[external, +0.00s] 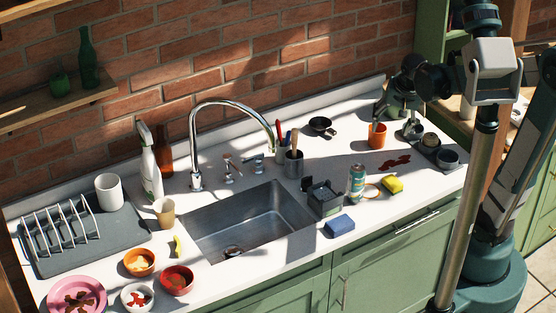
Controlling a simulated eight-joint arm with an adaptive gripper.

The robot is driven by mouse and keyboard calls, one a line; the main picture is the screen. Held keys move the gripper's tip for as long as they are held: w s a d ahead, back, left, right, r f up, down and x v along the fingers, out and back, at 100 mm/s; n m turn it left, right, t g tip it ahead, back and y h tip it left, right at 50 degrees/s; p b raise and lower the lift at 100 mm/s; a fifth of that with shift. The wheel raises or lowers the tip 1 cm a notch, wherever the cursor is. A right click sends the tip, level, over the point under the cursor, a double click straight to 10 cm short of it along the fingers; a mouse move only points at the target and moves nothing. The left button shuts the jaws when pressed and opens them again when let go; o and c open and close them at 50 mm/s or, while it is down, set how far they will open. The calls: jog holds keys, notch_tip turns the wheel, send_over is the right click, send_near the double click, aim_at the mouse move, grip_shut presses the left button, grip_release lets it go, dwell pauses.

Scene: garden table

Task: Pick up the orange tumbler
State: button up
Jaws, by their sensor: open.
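The orange tumbler (377,136) stands upright on the white counter at the back right, left of the grey tray. My gripper (394,118) is just above it and to its right, open and pointing down. One finger shows close to the tumbler's rim. From this angle I cannot tell whether that finger touches the rim, or lies inside or behind it. Nothing is visible between the fingers.
A grey tray (456,167) with small dishes is right of the tumbler. The sink (240,233) is left.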

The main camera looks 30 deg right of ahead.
jog(key=w+m+g+p, duration=0.1)
jog(key=w+m+p, duration=0.1)
jog(key=w+p, duration=0.15)
jog(key=m+g+p, duration=0.3)
jog(key=m+p, duration=0.5)
jog(key=p, duration=0.3)
send_over(377, 136)
jog(key=w+d, duration=0.1)
jog(key=w, duration=0.2)
notch_tip(377, 136, down, 5)
jog(key=shift+s+d+r+h, duration=0.15)
jog(key=shift+s+h, duration=0.1)
jog(key=shift+h, duration=0.15)
jog(key=shift+d+f, duration=0.15)
jog(key=shift+f, duration=1.2)
jog(key=shift+f, duration=0.1)
jog(key=shift+d+f, duration=0.15)
jog(key=shift+f, duration=1.1)
jog(key=shift+d+f, duration=0.15)
jog(key=shift+f, duration=1.05)
